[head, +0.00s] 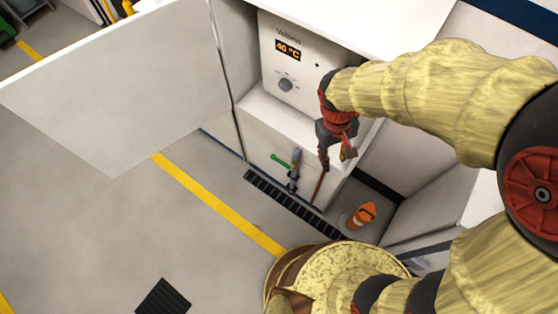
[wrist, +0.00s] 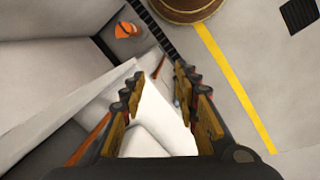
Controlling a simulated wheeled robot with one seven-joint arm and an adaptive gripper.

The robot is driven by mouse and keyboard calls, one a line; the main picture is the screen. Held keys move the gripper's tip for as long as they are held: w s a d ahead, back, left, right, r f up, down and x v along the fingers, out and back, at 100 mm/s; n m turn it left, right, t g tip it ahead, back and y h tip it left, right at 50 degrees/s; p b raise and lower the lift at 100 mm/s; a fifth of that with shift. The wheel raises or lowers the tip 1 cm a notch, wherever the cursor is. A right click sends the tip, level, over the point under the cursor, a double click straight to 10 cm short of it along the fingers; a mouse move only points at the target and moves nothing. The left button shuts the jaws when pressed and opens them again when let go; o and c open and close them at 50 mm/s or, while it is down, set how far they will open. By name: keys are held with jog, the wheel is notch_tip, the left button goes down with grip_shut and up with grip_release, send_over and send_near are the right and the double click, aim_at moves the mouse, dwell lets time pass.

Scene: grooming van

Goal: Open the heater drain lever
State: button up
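The heater (head: 310,60) is a white unit with a display reading 40 °C and a round knob. Below it, a green drain lever (head: 280,160) sticks out to the left of a grey valve pipe (head: 294,172) on the white lower cabinet. I cannot make out the green lever in the wrist view. My gripper (head: 336,160) points down in front of the cabinet, to the right of the lever and apart from it. In the wrist view my gripper (wrist: 160,74) has its fingers spread with nothing held between them.
A copper-coloured pipe (head: 318,188) runs down just right of the valve. A dark floor grate (head: 285,200) lies below. An orange object (head: 362,215) stands in the right corner. A large white panel (head: 120,85) extends left of the heater. The grey floor (head: 110,220) is mostly clear.

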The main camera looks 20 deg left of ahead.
jog(key=w+a+f+n+h+b, duration=0.1)
jog(key=w+a+f+n, duration=0.15)
jog(key=a+f, duration=0.7)
jog(key=w+a+f+n+b, duration=0.1)
jog(key=a+f+n, duration=0.2)
jog(key=f, duration=1.3)
jog(key=n+t+y, duration=0.2)
send_near(279, 161)
jog(key=f, duration=0.2)
jog(key=f+b, duration=0.1)
jog(key=f, duration=0.2)
jog(key=w+f+b, duration=0.1)
jog(key=f, duration=0.2)
jog(key=shift+w+d+f, duration=0.1)
jog(key=shift+d, duration=0.25)
jog(key=c, duration=0.4)
jog(key=c, duration=0.3)
grip_shut()
